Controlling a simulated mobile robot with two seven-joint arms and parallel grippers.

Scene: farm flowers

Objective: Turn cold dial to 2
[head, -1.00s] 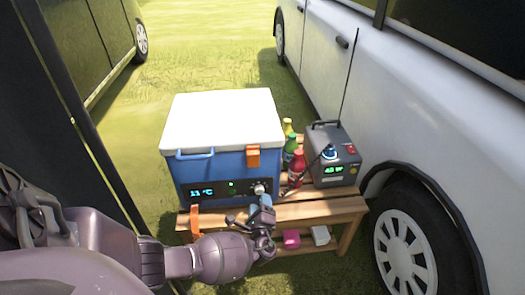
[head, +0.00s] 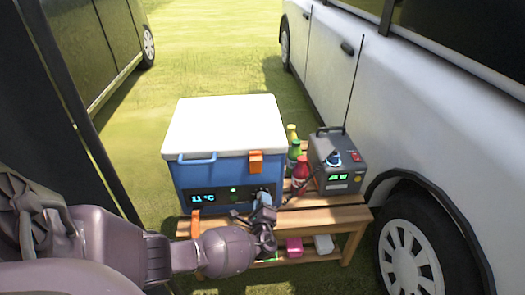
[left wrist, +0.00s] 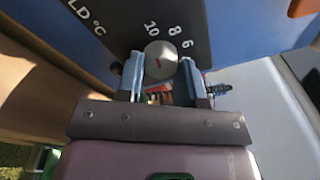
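The cold dial (left wrist: 161,58) is a round grey knob with a small red mark, on the dark panel (left wrist: 100,22) of a blue cooler (head: 222,178) with a white lid. Numbers 10, 8 and 6 show beside the dial in the left wrist view. A 2 is not visible. The cooler's display (head: 203,198) reads 11 °C. My left gripper (left wrist: 162,78) is open, its two blue-grey fingers on either side of the dial, with a small gap visible at the right. In the head view my left gripper (head: 264,204) hides most of the dial. My right gripper is not in view.
The cooler stands on a slatted wooden table (head: 325,215). Bottles (head: 300,172) and a grey power box (head: 338,160) with an antenna stand right of it. An orange latch (head: 255,162) hangs above the dial. A white van (head: 340,75) stands close at right.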

